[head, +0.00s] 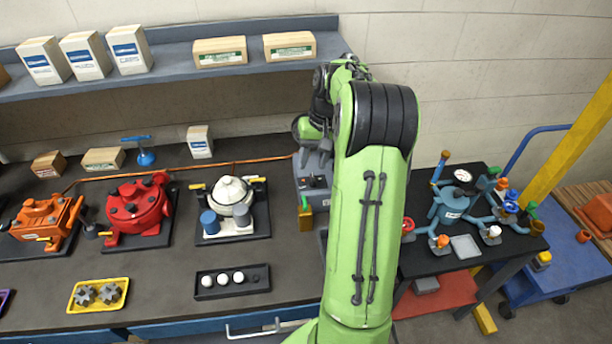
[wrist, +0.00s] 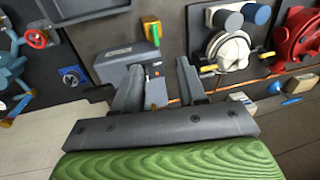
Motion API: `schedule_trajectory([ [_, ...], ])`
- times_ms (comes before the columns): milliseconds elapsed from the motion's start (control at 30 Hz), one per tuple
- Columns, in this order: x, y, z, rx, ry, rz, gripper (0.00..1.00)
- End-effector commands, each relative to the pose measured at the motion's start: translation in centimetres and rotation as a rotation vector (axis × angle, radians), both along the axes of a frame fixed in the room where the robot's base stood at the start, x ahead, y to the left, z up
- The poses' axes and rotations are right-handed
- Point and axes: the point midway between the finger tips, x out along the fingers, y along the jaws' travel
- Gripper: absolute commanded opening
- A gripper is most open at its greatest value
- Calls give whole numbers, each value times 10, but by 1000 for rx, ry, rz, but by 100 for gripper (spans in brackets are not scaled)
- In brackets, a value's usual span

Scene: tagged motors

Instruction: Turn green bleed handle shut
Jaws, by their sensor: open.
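A blue piped vessel (head: 450,208) with a white gauge (head: 463,176) stands on the dark table at the right in the head view. A green handle (head: 531,206) is at its right end, and another small green part (head: 493,171) is behind it. Which one is the bleed handle, and its angle, I cannot tell. In the wrist view only part of the vessel (wrist: 12,68) shows at the left edge. My gripper (wrist: 160,85) is open and empty, its fingers apart above the grey box, well away from the vessel. My arm hides it mostly in the head view.
A red handwheel (head: 408,225), an orange knob (head: 441,241) and a blue handwheel (head: 511,207) crowd around the vessel. A grey tray (head: 465,247) lies in front. A grey box (wrist: 128,62) is below my gripper. A yellow post (head: 575,140) rises at the right.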

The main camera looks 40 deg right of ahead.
Motion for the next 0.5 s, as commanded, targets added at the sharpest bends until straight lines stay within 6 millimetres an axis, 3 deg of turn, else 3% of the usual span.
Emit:
schedule_trajectory([
  [67, -2, -13, 8, 20, 3, -20, 41],
  [233, -2, -17, -6, 30, 5, -28, 41],
  [500, 5, -5, -70, 33, 9, -27, 41],
])
